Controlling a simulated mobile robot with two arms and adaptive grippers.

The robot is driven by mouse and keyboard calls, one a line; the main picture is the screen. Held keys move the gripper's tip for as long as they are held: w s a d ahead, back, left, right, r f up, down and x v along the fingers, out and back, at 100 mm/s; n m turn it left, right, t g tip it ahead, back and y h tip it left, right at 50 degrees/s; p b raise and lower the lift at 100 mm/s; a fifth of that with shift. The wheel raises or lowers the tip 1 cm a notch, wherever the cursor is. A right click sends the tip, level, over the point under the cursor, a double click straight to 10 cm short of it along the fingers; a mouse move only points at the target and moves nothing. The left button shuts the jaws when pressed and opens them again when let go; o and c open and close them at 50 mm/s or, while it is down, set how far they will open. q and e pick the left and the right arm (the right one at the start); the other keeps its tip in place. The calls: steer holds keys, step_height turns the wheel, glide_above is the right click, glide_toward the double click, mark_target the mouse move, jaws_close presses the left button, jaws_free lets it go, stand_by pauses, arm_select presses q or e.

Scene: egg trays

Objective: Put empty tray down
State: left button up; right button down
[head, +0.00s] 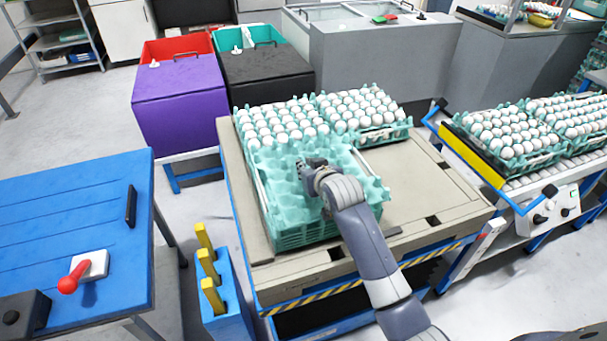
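An empty teal egg tray (277,195) sits at the front left of the pallet table, on what looks like a stack of teal trays (305,234). My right arm comes in from the bottom, and its gripper (310,165) is over the middle of the empty tray. The gripper's fingers are small and partly hidden by the wrist, so I cannot tell whether they are open, shut or touching the tray. My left gripper is not in view.
Egg-filled trays (293,110) stand behind on the pallet table (425,185), whose front right is bare. A roller conveyor with full trays (507,163) is at right. A blue table (70,215) with a red lever (72,277) and a blue post box (225,290) are at left.

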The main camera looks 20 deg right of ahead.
steer(key=shift+w+a+f, duration=0.1)
steer(key=shift+w+a, duration=0.1)
steer(key=shift+w, duration=0.55)
step_height(320, 180, down, 3)
steer(key=shift+s, duration=0.1)
steer(key=shift+s+f, duration=0.2)
steer(key=shift+f, duration=0.35)
steer(key=shift+s+f, duration=0.1)
steer(key=shift+f, duration=0.1)
steer(key=c, duration=1.6)
jaws_free()
steer(key=shift+c, duration=0.2)
steer(key=shift+f, duration=0.1)
